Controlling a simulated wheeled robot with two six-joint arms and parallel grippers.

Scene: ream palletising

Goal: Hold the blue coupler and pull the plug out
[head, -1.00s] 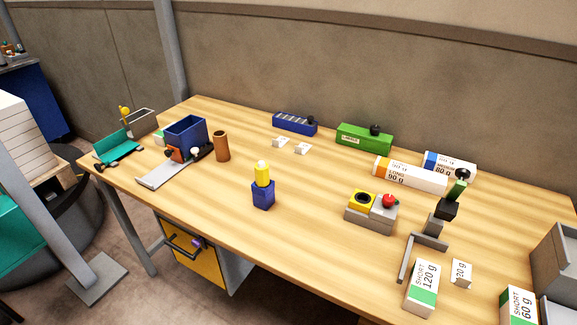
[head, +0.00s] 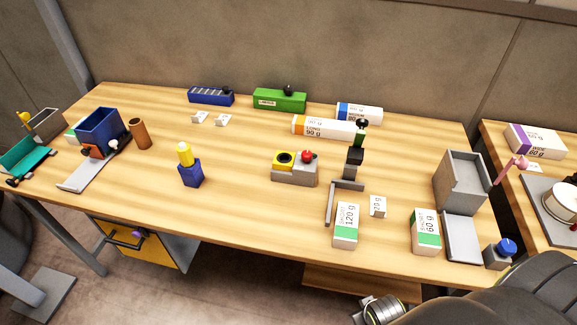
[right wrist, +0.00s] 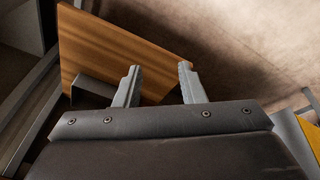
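The blue coupler (head: 190,174) stands upright on the left-middle part of the wooden table in the head view. The yellow plug (head: 185,156) sits in its top, with a pale tip. No gripper is near them. My right gripper (right wrist: 160,82) shows in the right wrist view with its two grey fingers apart and nothing between them. It faces a wooden board and the floor. My left gripper is not in view. The coupler and plug do not show in the right wrist view.
The table (head: 250,222) is clear around the coupler. A brown cylinder (head: 139,134) and a blue bin (head: 99,131) stand to its left. A grey block with a red knob (head: 295,172) is to its right. Several reams and a grey tray (head: 462,184) lie farther right.

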